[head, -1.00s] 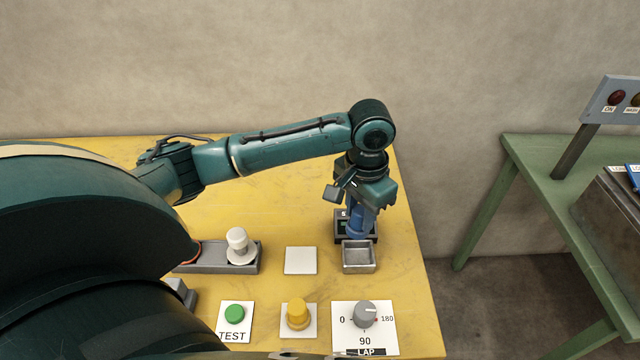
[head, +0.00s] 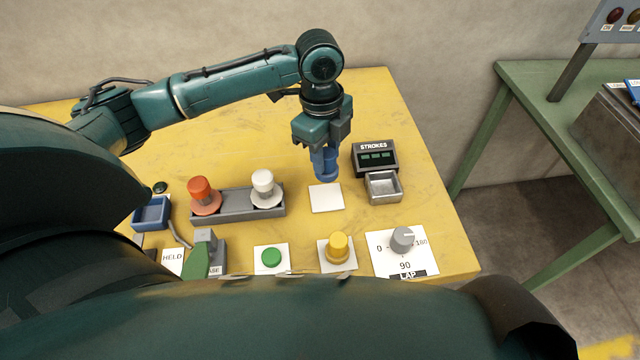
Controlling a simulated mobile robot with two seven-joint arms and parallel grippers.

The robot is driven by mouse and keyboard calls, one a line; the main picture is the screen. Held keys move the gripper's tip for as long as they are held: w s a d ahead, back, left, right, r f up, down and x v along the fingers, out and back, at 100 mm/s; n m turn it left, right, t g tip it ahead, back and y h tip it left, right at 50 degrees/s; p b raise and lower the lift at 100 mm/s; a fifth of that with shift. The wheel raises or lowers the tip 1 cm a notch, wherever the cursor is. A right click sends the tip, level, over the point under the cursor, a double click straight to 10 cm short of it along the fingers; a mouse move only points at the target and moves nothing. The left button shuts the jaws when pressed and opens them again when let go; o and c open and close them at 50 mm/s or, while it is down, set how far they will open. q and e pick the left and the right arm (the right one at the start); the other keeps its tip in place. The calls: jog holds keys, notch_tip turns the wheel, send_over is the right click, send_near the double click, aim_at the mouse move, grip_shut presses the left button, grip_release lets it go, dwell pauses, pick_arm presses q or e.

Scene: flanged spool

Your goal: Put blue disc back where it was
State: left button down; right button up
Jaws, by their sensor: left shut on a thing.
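My left gripper (head: 324,147) points down and is shut on a blue flanged piece (head: 326,168), which I take to be the blue disc. The gripper's fingers partly cover it. It hangs upright just behind the white square pad (head: 327,199); I cannot tell whether it touches the table. An orange flanged piece (head: 200,192) and a white one (head: 264,186) stand on a long grey rack (head: 237,211) to the left. My right gripper is not in view.
Right of the pad are a STROKES counter box (head: 374,157) and an empty metal tray (head: 383,188). In front are a green button (head: 271,257), a yellow knob (head: 339,245) and a grey LAP dial (head: 402,238). A blue tray (head: 151,214) sits at left.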

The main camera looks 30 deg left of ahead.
aim_at(326, 179)
pick_arm(q)
notch_tip(326, 179, down, 8)
jog(key=shift+r, duration=0.15)
dwell(0.4)
jog(key=c, duration=1)
grip_release()
jog(key=r, duration=1.2)
jog(key=shift+w+a, duration=0.1)
jog(key=shift+a, duration=0.3)
